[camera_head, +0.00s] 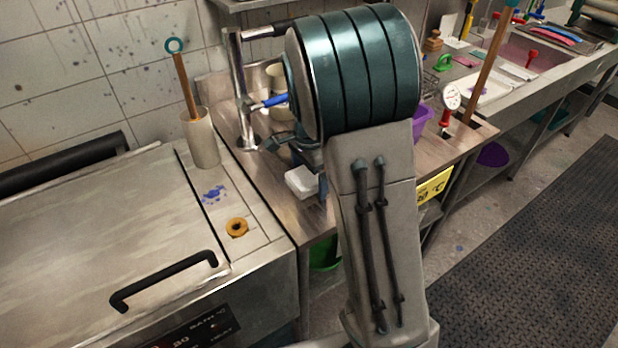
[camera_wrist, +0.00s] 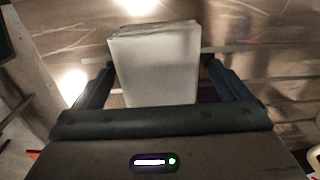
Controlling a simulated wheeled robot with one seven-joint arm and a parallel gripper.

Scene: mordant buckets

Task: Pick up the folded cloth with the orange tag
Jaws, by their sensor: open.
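A white folded cloth or block (camera_wrist: 153,68) fills the space between my two fingers in the wrist view. In the head view a white folded piece (camera_head: 301,182) lies on the wooden counter near its front edge, just below my gripper. No orange tag shows on its visible faces. My gripper (camera_wrist: 157,72) is open, with one dark finger on each side of the white piece. I cannot tell whether the fingers touch it. In the head view my arm hides most of my gripper.
The counter (camera_head: 265,200) holds a metal post with a blue-handled tap (camera_head: 270,101) behind my gripper. A purple container (camera_head: 422,118) stands right of my arm.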

